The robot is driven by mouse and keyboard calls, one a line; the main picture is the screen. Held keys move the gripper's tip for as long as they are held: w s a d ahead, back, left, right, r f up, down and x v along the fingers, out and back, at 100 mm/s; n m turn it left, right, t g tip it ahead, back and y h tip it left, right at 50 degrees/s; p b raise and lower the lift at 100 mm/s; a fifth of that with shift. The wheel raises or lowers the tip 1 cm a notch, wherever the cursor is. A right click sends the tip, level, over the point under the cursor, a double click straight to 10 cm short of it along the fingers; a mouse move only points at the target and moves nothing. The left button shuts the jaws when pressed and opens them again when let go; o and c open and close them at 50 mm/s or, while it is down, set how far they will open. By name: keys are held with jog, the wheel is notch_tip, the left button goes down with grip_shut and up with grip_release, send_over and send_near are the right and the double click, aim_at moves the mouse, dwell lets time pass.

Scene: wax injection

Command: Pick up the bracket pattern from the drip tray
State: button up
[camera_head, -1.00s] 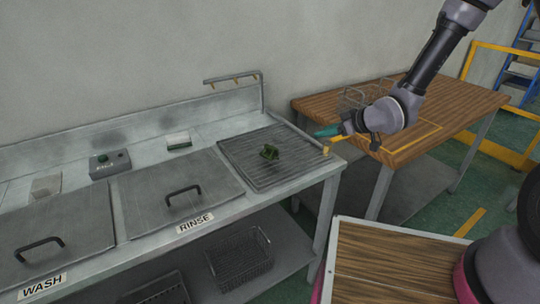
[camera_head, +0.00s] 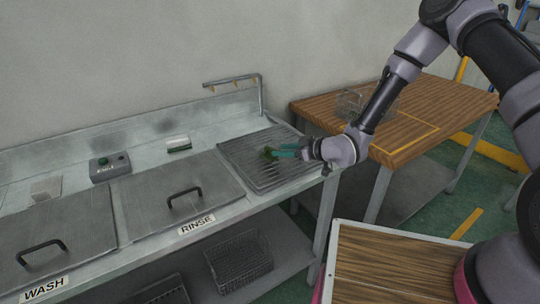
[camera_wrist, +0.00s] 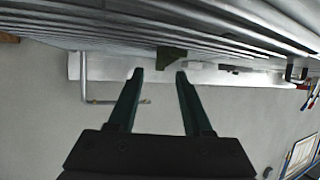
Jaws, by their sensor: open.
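The green bracket pattern (camera_head: 268,152) rests on the ribbed grey drip tray (camera_head: 247,176) at the right end of the steel bench. In the head view my gripper (camera_head: 280,152) is low over the tray, with its teal fingers pointing left at the pattern and partly covering it. In the wrist view the picture is upside down. There the two fingers of my gripper (camera_wrist: 158,75) are apart with nothing between them. The dark green pattern (camera_wrist: 172,58) shows just beyond the fingertips, below the tray's ribs (camera_wrist: 90,45). Whether a finger touches it cannot be told.
Left of the tray are the lidded rinse tank (camera_head: 165,205) and wash tank (camera_head: 50,235). A wooden table (camera_head: 440,110) with a wire basket (camera_head: 350,103) is to the right. Another basket (camera_head: 240,258) sits on the lower shelf.

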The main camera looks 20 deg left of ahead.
aim_at(270, 154)
jog(key=x, duration=0.3)
jog(key=shift+a, duration=0.1)
grip_shut()
